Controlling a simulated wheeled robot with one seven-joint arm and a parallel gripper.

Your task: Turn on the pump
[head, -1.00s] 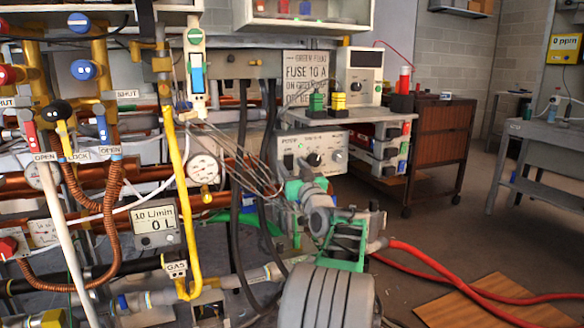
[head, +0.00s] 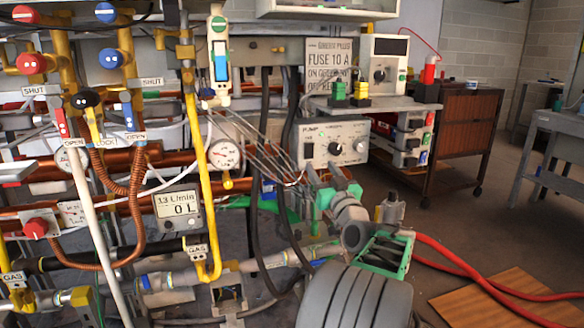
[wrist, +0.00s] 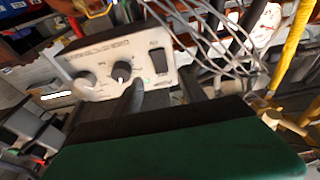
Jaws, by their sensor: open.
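The pump control box (head: 343,136) is a pale panel labelled PUMP with round knobs, left of the shelf stand in the head view. In the wrist view the box (wrist: 92,62) appears turned over, with two knobs, a dark switch (wrist: 158,61) and a small green glow (wrist: 147,82) near one finger. My gripper (head: 323,177) is just below the box in the head view. In the wrist view my gripper (wrist: 163,92) has its dark fingers apart, with nothing seen between them. I cannot tell whether a finger touches the box.
A flow display (head: 179,206) reads 13 L/min and 0 L. Thin wires and dark hoses (head: 253,185) hang left of the box. A yellow gas pipe (head: 200,180) stands farther left. Red hoses (head: 462,266) cross the floor at right, where there is open room.

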